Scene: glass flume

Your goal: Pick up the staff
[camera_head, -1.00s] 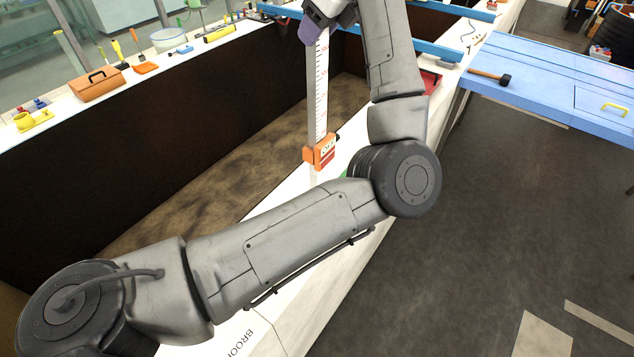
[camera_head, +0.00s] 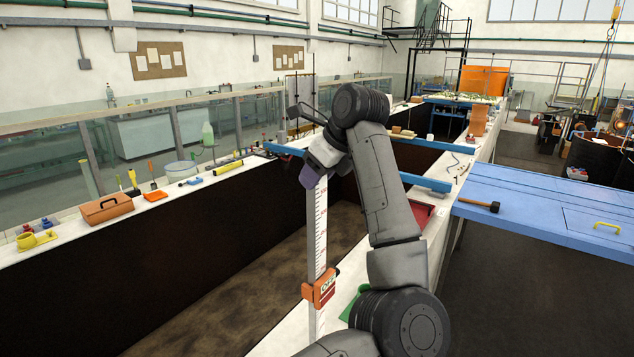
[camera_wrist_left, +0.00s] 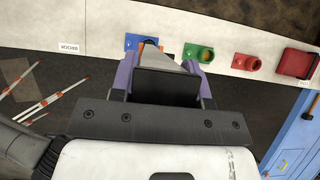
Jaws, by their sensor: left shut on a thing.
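The staff (camera_head: 318,225) is a long white bar with red graduation marks, hanging upright in the head view. An orange block (camera_head: 320,289) with a label sits around its lower part. My left gripper (camera_head: 312,174), with purple fingers, is shut on the staff near the upper end of its visible part. In the left wrist view, the grey staff (camera_wrist_left: 168,62) runs away from me between the purple fingers (camera_wrist_left: 160,78). The lower end of the staff is cut off or hidden in both views. My right gripper is out of view.
A white ledge (camera_wrist_left: 90,50) holds a blue bin (camera_wrist_left: 140,42), a green bin (camera_wrist_left: 198,53) and a red bin (camera_wrist_left: 246,62). Blue beams (camera_head: 424,182) cross the flume. A blue table (camera_head: 550,205) with a mallet (camera_head: 482,204) stands right. The flume's brown floor (camera_head: 255,285) is clear.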

